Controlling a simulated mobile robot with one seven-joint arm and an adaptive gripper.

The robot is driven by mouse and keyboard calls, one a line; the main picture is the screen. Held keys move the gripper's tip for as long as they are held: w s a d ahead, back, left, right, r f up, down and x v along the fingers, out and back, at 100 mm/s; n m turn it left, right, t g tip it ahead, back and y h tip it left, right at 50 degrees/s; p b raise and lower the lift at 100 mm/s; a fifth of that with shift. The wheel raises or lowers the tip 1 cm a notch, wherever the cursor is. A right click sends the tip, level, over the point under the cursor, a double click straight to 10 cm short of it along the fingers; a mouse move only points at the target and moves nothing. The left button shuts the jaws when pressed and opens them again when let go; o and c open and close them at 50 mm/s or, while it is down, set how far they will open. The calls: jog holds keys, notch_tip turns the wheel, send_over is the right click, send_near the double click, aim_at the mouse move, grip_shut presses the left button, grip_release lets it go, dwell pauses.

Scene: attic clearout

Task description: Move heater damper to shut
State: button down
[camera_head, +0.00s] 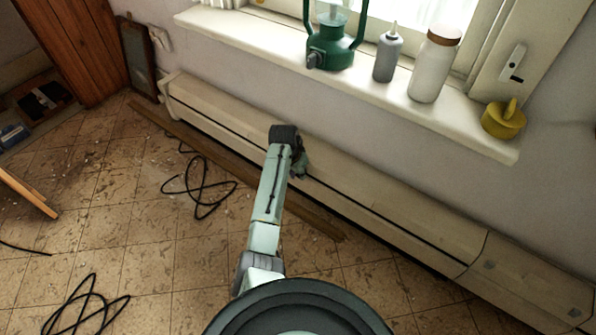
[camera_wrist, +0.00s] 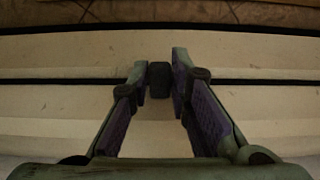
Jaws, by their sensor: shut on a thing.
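The heater (camera_head: 385,210) is a long, low, cream baseboard unit along the wall under the window, with a dark slot running along it. My arm reaches down to its middle, and my gripper (camera_head: 302,165) is at the front of the heater there. In the wrist view, my gripper (camera_wrist: 160,82) has its two purple-padded fingers closed around a small dark block, the heater damper (camera_wrist: 159,76), at the dark slot. The damper is hidden behind my gripper in the head view. I cannot tell the damper's setting from these frames.
The window sill (camera_head: 270,35) above the heater bears a green lantern-like item (camera_head: 333,48), a grey bottle (camera_head: 386,58), a white jar (camera_head: 434,68) and a yellow lidded pot (camera_head: 503,120). A wooden strip (camera_head: 240,180) and dark cables (camera_head: 200,188) lie on the tiled floor.

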jog(key=c, duration=1.5)
grip_release()
jog(key=shift+r, duration=0.1)
jog(key=v, duration=1.2)
